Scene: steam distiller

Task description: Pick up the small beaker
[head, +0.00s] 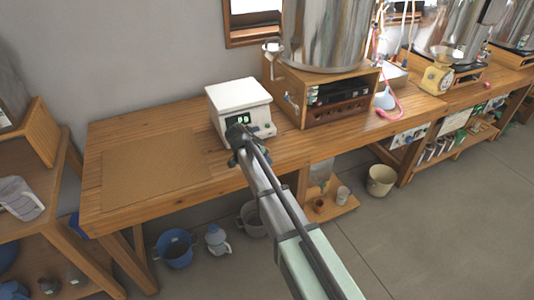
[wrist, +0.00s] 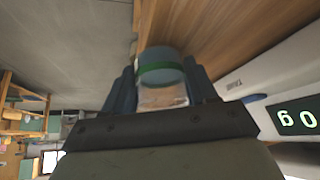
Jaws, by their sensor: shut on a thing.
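The small beaker (wrist: 160,58) shows in the wrist view as a clear bluish cylinder with a green band. It sits between the two dark fingers of my gripper (wrist: 162,88), which is shut on it. In the head view my gripper (head: 240,135) is in front of the white device with a green display (head: 240,98), near the front edge of the wooden bench. The beaker cannot be made out there, hidden by the gripper. I cannot tell whether the beaker touches the bench.
The wooden bench (head: 115,135) has a tan mat (head: 155,165) on its left. A large steel vessel (head: 330,35) stands on a wooden box to the right. Below are a blue bucket (head: 174,248) and a beige bucket (head: 381,180). A wooden shelf unit (head: 60,225) stands at the left.

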